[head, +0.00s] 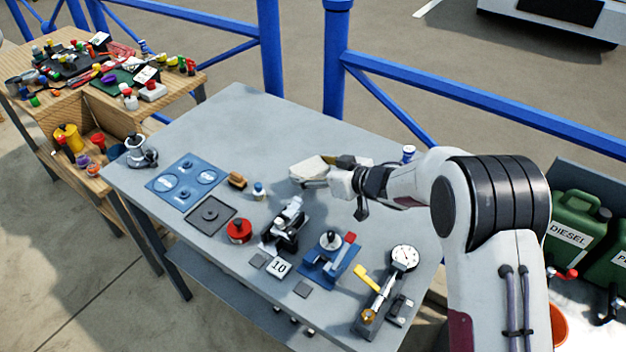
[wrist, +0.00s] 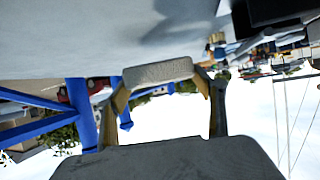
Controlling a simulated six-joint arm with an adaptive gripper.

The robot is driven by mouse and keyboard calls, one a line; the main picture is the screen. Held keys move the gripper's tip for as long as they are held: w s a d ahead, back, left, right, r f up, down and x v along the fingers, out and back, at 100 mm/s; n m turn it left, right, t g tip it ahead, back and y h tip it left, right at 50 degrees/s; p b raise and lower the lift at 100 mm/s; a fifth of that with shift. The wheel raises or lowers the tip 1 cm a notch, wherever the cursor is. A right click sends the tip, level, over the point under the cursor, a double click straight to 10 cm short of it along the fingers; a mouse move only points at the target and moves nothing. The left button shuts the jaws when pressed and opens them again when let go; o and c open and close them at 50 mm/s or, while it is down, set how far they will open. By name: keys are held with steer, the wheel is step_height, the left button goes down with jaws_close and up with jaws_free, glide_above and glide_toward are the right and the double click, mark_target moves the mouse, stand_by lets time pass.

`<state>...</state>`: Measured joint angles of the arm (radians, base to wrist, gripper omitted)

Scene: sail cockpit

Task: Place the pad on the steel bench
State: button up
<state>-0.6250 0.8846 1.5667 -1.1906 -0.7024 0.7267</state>
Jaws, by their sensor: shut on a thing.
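The pad (head: 307,168) is a pale, flat block near the back middle of the steel bench (head: 255,120). My gripper (head: 327,169) is shut on it, with the pad projecting to the left of the fingers. In the wrist view, the pad (wrist: 158,73) is a grey, rough-faced block spanning the gap between the two fingertips. The grey bench top (wrist: 70,35) fills the upper part of that view. I cannot tell whether the pad's underside touches the bench or hangs just above it.
A blue board (head: 187,181), dark tray (head: 209,215), red tin (head: 238,230), brown brush (head: 237,181), small bottle (head: 258,190), black clamp (head: 287,225), blue fixture (head: 329,257) and dial gauge (head: 404,258) crowd the front. The back left is bare. Blue railings (head: 335,70) stand behind.

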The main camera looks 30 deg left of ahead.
steer(key=shift+f, duration=0.1)
steer(key=shift+f, duration=1.8)
steer(key=shift+f, duration=0.15)
steer(key=o, duration=0.8)
steer(key=shift+v, duration=6.05)
steer(key=shift+s, duration=0.1)
